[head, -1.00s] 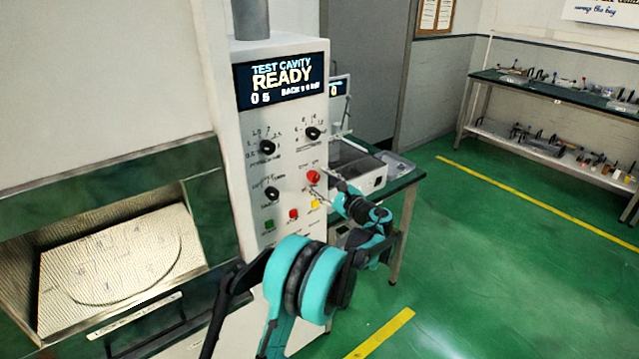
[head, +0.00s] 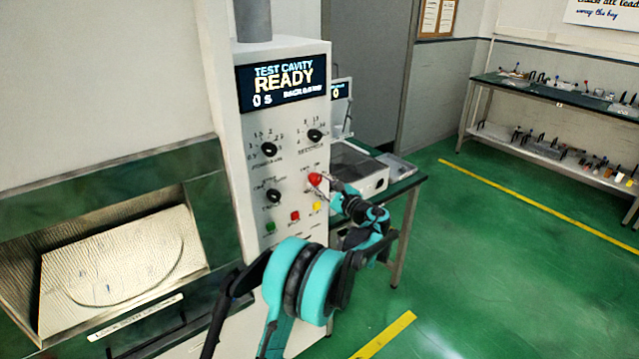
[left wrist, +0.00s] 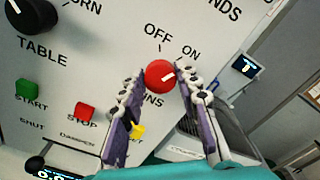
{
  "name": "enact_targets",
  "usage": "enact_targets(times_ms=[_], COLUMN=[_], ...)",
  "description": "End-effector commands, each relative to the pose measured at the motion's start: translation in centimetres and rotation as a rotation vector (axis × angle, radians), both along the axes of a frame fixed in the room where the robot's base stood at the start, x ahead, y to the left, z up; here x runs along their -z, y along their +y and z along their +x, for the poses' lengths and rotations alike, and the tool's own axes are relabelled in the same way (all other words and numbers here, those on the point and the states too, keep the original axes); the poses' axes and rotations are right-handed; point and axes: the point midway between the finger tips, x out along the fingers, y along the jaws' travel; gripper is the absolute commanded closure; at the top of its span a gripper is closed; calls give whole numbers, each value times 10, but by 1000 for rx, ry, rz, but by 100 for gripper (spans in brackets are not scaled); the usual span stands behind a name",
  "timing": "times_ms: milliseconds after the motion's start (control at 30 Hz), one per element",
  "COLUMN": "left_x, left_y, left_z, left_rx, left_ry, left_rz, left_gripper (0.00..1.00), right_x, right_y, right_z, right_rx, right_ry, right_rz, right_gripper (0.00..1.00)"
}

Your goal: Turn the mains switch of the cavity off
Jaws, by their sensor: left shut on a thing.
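The mains switch, a round red knob (head: 315,179) with a white pointer mark, is on the front of the cavity's control panel (head: 287,225). In the left wrist view the red knob (left wrist: 158,77) sits below the printed words OFF and ON. Its white mark points up and right, towards ON. My left gripper (head: 326,181) is at the knob, with one finger on each side of it. In the left wrist view the fingertips (left wrist: 161,80) are shut on the knob. My right gripper is not in view.
The panel display (head: 282,82) reads TEST CAVITY READY. Black dials (head: 269,149) and green, red and yellow buttons (head: 295,216) surround the knob. The open cavity (head: 115,260) is at left. A bench with a grey box (head: 360,175) stands behind my arm. Green floor at right is clear.

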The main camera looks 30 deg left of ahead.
Motion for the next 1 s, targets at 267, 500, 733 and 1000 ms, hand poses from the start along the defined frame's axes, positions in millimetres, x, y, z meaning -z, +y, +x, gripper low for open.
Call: enact_targets(times_ms=[267,500,733,1000], left_x=[0,0,1,1], left_y=[1,1,1,1], left_z=[0,-1,-1,-1], left_rx=[-2,-2,-2,-2], left_ry=[-147,-350,-551,-756], left_rz=[-60,-145,-228,-313], left_gripper=[97,97,97,97], right_x=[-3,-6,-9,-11], right_y=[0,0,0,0], right_z=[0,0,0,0], right_rx=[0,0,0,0], right_ry=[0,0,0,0], right_rz=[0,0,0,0], right_gripper=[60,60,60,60])
